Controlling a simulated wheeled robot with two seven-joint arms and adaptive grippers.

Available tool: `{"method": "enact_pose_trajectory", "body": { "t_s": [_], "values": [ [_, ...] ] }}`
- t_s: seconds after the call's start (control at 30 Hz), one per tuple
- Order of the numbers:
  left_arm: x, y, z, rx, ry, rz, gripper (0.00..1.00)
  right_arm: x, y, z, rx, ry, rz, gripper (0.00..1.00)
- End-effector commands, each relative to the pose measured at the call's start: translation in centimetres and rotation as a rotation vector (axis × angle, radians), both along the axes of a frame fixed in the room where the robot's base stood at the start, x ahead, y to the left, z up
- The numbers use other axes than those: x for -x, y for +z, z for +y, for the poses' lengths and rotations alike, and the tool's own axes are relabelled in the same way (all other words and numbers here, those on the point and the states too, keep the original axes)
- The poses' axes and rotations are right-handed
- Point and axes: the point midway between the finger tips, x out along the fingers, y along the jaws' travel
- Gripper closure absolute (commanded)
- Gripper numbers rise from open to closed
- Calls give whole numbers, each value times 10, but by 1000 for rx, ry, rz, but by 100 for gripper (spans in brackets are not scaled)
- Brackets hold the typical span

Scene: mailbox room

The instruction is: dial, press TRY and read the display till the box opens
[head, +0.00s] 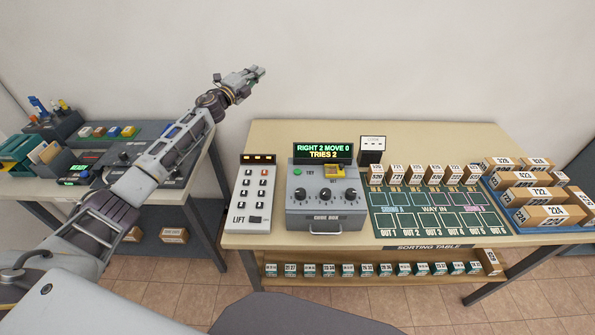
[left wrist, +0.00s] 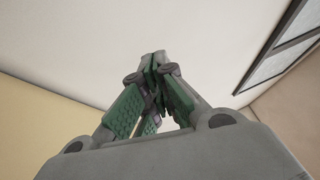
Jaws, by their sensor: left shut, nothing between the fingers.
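The grey code box (head: 326,217) stands on the sorting table (head: 430,233), and its front looks shut. Its display (head: 323,153) reads "RIGHT 2 MOVE 0" and "TRIES 2". The green TRY button (head: 298,171) is on the top left of the panel. A row of three dark dials, left (head: 300,194), middle (head: 325,194) and right (head: 350,194), sits below; their settings are too small to read. My left gripper (head: 260,73) is raised above and left of the box, apart from it. Its fingers (left wrist: 158,75) are shut and empty. My right gripper is out of view.
A white LIFT keypad (head: 251,200) stands just left of the box. Right are the green sorting mat (head: 436,222) with numbered parcels and a blue tray (head: 497,200) of parcels. A side table (head: 165,197) is at left.

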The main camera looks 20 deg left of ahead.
Motion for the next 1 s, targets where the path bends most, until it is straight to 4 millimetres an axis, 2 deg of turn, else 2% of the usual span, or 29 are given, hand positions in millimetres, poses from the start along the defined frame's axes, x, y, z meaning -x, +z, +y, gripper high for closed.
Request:
{"method": "enact_pose_trajectory", "body": {
  "t_s": [0.03, 0.13, 0.37, 0.57, 0.8, 1.0],
  "values": [
    [4, 11, -10, -52, -26, -25, 100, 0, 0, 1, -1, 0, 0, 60],
    [13, 27, -35, -168, -86, -73, 100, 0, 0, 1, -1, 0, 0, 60],
    [43, 44, -94, -459, -230, -186, 100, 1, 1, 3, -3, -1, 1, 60],
    [74, 40, -145, -724, -362, -286, 100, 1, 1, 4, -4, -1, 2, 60],
    [117, 22, -200, -1047, -529, -431, 100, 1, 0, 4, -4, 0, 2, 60],
    [152, 2, -233, -1322, -665, -572, 100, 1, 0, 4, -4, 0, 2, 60]
  ]
}}
